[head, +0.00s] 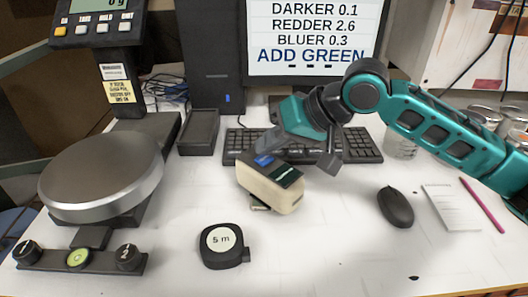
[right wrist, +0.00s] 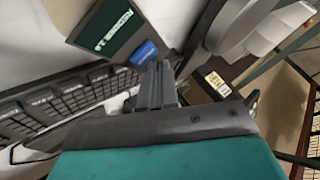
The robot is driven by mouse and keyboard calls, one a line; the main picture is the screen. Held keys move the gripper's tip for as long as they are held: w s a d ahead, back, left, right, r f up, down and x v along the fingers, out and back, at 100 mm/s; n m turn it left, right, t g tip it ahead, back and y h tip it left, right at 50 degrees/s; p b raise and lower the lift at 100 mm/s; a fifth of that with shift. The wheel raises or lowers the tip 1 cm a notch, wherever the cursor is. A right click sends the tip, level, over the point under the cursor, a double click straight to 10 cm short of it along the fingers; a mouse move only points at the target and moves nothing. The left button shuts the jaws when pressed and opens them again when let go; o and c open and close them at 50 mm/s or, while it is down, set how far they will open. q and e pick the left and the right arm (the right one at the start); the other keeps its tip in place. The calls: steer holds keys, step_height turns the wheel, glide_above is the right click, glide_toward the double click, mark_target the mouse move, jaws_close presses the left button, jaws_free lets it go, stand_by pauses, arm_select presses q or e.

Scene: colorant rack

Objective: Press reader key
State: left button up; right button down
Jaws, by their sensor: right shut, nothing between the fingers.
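The reader (head: 272,190) is a cream box with a dark green display (head: 288,178) and a blue key (head: 264,160). It stands on the table in front of the keyboard. In the right wrist view its display (right wrist: 116,24) and blue key (right wrist: 143,52) are at the top. My right gripper (head: 258,151) is shut and empty, reaching down from the right over the keyboard. In the right wrist view its fingertips (right wrist: 159,66) are right beside the blue key; I cannot tell whether they touch it. My left gripper is not in view.
A monitor (head: 312,40) reads "ADD GREEN". The keyboard (head: 345,147) lies behind the reader. A round scale (head: 100,180) stands left, a tape measure (head: 222,245) in front. A mouse (head: 396,207), notepad (head: 452,208) and pink pencil (head: 482,203) lie right. The front centre-right table is mostly clear.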

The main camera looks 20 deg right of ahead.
mark_target(269, 159)
steer(key=shift+r+p, duration=0.35)
steer(key=shift+r+p, duration=0.75)
steer(key=shift+r, duration=1.75)
